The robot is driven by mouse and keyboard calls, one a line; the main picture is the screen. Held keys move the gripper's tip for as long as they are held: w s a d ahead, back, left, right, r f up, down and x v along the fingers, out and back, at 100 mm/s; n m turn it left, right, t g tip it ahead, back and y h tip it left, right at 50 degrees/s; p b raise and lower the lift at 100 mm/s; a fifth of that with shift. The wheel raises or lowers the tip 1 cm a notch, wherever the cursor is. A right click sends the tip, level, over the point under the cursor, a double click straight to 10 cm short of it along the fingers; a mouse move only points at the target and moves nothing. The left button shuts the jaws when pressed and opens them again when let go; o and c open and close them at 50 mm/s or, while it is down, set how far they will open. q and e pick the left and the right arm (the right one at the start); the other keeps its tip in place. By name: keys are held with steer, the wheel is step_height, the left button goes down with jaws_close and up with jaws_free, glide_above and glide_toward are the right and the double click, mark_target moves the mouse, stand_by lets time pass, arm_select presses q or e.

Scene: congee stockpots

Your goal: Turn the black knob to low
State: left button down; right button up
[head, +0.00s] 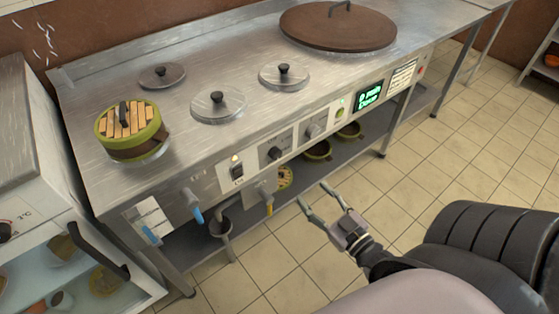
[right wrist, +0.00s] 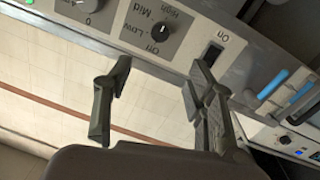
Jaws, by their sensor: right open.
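The black knob (head: 274,153) is on the stove's front panel, right of a rocker switch (head: 236,169). In the right wrist view the black knob (right wrist: 159,37) shows large, ringed by the labels Off, Low, Mid and High. I cannot tell which label its pointer faces. My right gripper (head: 313,194) is open and empty, in front of the panel and apart from the knob. In the right wrist view its fingertips (right wrist: 160,68) are spread to either side below the knob in the picture. My left gripper is not in view.
A grey knob (head: 313,131) and a green display (head: 369,95) are farther right on the panel. The tiled floor (head: 440,170) before the panel is clear.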

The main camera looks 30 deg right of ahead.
mark_target(278, 156)
steer(key=w+b, duration=0.1)
steer(key=w, duration=1.4)
steer(key=shift+a+b, duration=0.15)
steer(key=shift+b, duration=0.25)
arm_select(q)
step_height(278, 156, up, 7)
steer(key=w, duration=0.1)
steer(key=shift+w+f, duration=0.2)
arm_select(e)
steer(key=shift+w, duration=0.65)
steer(key=shift+c, duration=0.2)
steer(key=c, duration=1.1)
